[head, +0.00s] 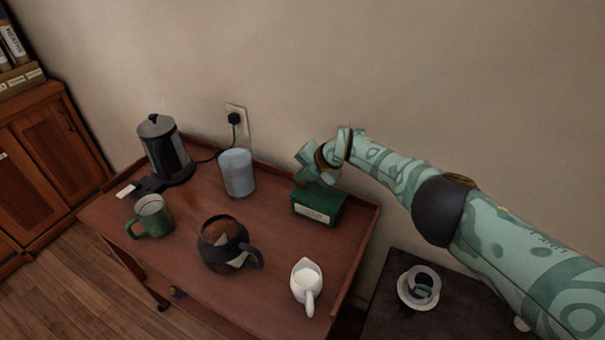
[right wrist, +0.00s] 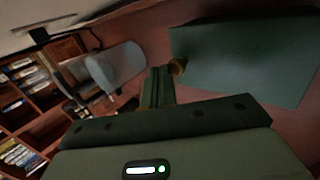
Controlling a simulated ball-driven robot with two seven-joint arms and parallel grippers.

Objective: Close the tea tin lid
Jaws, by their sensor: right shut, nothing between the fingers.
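The tea tin (head: 318,204) is a dark green box with a pale label on its front, at the back right of the wooden tray table. Its lid looks flat on top in the head view, but my right gripper hides part of the back edge, so a small gap cannot be ruled out. My right gripper (head: 304,174) is at the tin's rear left top. My left gripper is not in view.
A pale blue canister (head: 237,174) stands left of the tin. A kettle (head: 165,153), green mug (head: 153,214), glass teapot (head: 222,246) and white milk jug (head: 305,283) are on the same table (head: 180,270). A cup (head: 421,285) sits on a dark side table.

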